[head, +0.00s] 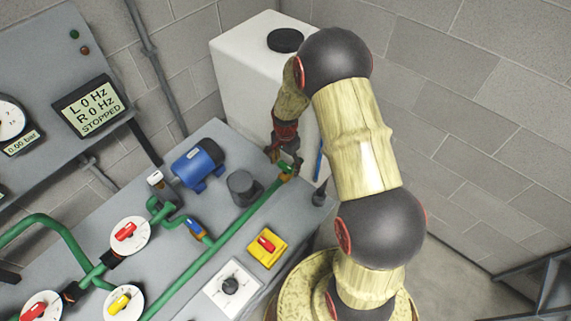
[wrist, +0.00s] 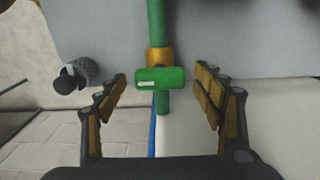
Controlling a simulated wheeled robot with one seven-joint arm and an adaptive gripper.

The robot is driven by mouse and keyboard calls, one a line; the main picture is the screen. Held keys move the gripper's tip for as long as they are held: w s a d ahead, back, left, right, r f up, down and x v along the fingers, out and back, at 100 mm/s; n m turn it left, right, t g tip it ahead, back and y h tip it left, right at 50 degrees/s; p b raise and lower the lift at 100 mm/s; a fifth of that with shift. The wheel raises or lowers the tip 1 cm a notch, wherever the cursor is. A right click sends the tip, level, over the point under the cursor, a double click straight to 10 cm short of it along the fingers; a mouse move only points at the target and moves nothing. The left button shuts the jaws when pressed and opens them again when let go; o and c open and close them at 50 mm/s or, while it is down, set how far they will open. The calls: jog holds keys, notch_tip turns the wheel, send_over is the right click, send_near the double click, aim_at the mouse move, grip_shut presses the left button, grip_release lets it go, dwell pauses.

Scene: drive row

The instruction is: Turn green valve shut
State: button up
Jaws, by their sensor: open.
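The green valve handle (wrist: 160,78) is a short green bar with a small pale label. In the wrist view it lies crosswise over the green pipe (wrist: 157,22), in front of a brass-coloured valve body (wrist: 159,58). In the head view the green handle (head: 288,168) is small, at the right end of the bench, by my gripper (head: 284,160). In the wrist view my gripper (wrist: 160,98) is open, with one finger on each side of the handle and visible gaps on both sides. Nothing is held.
A blue motor (head: 199,162) and a dark cylinder (head: 242,187) stand on the grey bench (head: 222,137). A yellow box with a red switch (head: 267,248) and a white dial plate (head: 232,290) are nearer. A white tank (head: 240,75) stands behind. A display (head: 90,105) reads STOPPED.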

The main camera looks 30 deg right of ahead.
aim_at(286, 166)
notch_tip(286, 166, up, 12)
dwell(0.6)
dwell(0.5)
